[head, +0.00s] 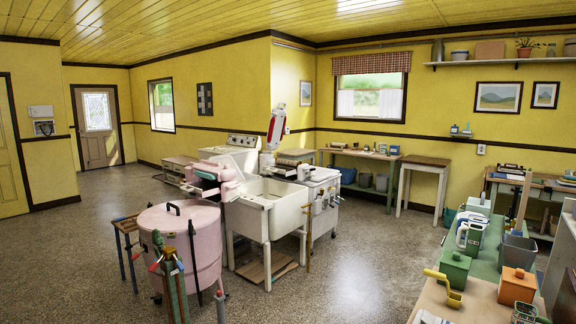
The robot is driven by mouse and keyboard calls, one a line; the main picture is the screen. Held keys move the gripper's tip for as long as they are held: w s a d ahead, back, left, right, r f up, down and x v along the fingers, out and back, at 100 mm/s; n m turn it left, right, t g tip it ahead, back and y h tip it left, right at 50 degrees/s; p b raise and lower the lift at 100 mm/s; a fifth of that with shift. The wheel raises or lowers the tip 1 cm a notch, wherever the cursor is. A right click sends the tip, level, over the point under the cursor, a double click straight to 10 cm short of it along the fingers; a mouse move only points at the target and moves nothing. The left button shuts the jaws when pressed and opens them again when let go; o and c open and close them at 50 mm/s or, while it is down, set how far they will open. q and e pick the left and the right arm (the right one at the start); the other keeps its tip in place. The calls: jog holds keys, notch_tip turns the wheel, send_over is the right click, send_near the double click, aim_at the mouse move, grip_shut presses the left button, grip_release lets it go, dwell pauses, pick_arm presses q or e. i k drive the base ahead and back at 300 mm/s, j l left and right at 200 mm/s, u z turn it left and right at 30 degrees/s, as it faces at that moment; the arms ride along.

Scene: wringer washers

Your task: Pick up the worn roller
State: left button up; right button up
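No gripper or arm of mine shows clearly in the head view. A pink washer tub (182,240) with a lid and black handle stands at the front left. I cannot tell which piece is the worn roller.
A green and wooden bench (470,290) at the right holds a green box (455,270), an orange box (517,286) and a grey bin (519,249). A small wooden table (425,164) stands by the back wall.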

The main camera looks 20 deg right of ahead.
aim_at(280, 161)
jog(key=i+j+u, duration=0.3)
jog(key=i+j, duration=0.15)
jog(key=i, duration=0.25)
jog(key=i+j+z, duration=0.1)
jog(key=i, duration=0.35)
jog(key=i+j, duration=0.2)
jog(key=i, duration=0.25)
jog(key=i+l+z, duration=0.2)
jog(key=i+z, duration=0.15)
jog(key=z, duration=0.15)
jog(key=i+z, duration=0.8)
jog(key=z, duration=0.2)
jog(key=i+z, duration=0.35)
jog(key=i, duration=1.7)
jog(key=i+l+u, duration=0.1)
jog(key=i+u, duration=0.25)
jog(key=i, duration=0.2)
jog(key=i+l+u, duration=0.35)
jog(key=i, duration=0.2)
jog(key=i+l+u, duration=0.35)
jog(key=i, duration=0.2)
